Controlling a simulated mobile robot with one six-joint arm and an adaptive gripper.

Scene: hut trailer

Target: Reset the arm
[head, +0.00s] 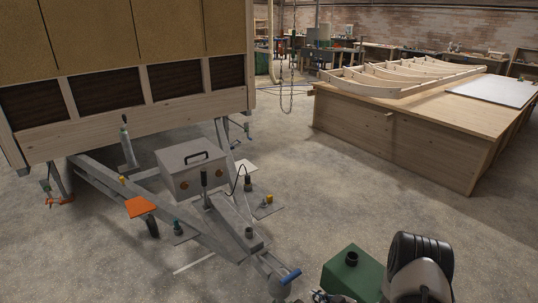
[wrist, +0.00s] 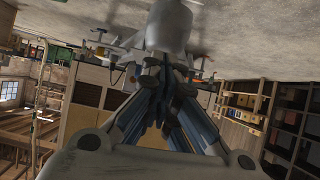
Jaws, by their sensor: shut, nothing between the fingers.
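My gripper (wrist: 168,68) shows in the wrist view, its dark fingers together and blue-grey linkages leading up to them. I see nothing held between the fingers. In the head view, part of my arm shows at the lower right, with a grey and black ribbed joint. The gripper itself is not clear there. A wooden hut trailer (head: 120,130) stands at the left of the head view. Its grey drawbar (head: 195,218) points toward the bottom middle. In the wrist view, which looks upside down, a grey rounded object (wrist: 168,25) is beyond the fingertips; I cannot tell whether they touch.
A grey box (head: 190,172) sits on the drawbar. An orange plate (head: 140,206) is beside it. A blue handle (head: 290,276) is near the drawbar's front end. A large wooden workbench (head: 400,145) with a curved frame (head: 385,85) stands back right. The concrete floor (head: 370,215) between is clear.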

